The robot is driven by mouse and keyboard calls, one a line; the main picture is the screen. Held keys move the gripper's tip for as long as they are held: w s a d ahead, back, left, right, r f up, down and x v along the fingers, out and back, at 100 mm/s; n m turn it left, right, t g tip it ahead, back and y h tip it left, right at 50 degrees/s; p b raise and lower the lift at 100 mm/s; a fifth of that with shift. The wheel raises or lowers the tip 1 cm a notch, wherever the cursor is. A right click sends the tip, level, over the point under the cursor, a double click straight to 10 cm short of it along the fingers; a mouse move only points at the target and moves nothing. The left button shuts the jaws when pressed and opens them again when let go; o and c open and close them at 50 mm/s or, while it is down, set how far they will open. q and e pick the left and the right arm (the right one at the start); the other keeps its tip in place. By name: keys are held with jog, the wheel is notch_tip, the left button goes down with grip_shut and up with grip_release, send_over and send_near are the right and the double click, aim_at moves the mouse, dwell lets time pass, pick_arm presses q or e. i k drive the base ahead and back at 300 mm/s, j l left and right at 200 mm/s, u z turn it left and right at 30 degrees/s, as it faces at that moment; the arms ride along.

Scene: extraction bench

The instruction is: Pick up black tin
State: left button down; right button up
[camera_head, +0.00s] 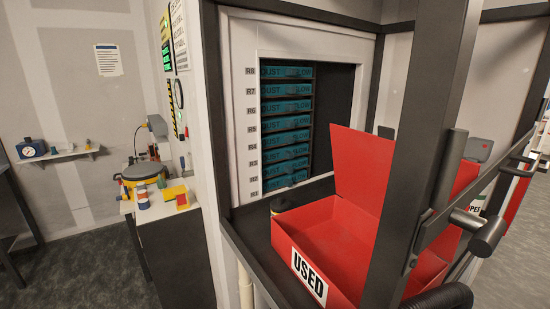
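A small dark round container (284,205) with a pale band stands on the dark bench behind the left rear corner of the red box. It looks like the black tin, but its lower part is hidden by the box and I read no label on it. The red box (330,245) is open, with its lid raised at the back and a white "USED" label on its front. I see no tin in the part of the box that shows. Neither of my grippers is in view.
A dark upright post (425,150) with a handle crosses in front of the box's right side. A rack of blue trays (287,125) is set in the wall behind. A side bench (175,245) at left holds small items. A shelf (60,155) hangs farther left.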

aim_at(274, 212)
jog(key=i+j+z, duration=0.3)
jog(key=j, duration=0.2)
jog(key=i+j+z, duration=0.15)
jog(key=j+z, duration=0.15)
jog(key=j, duration=0.2)
jog(key=i+j+z, duration=0.25)
jog(key=j, duration=0.3)
jog(key=j+z, duration=0.3)
jog(key=j, duration=0.3)
jog(key=j+z, duration=0.3)
jog(key=j, duration=0.3)
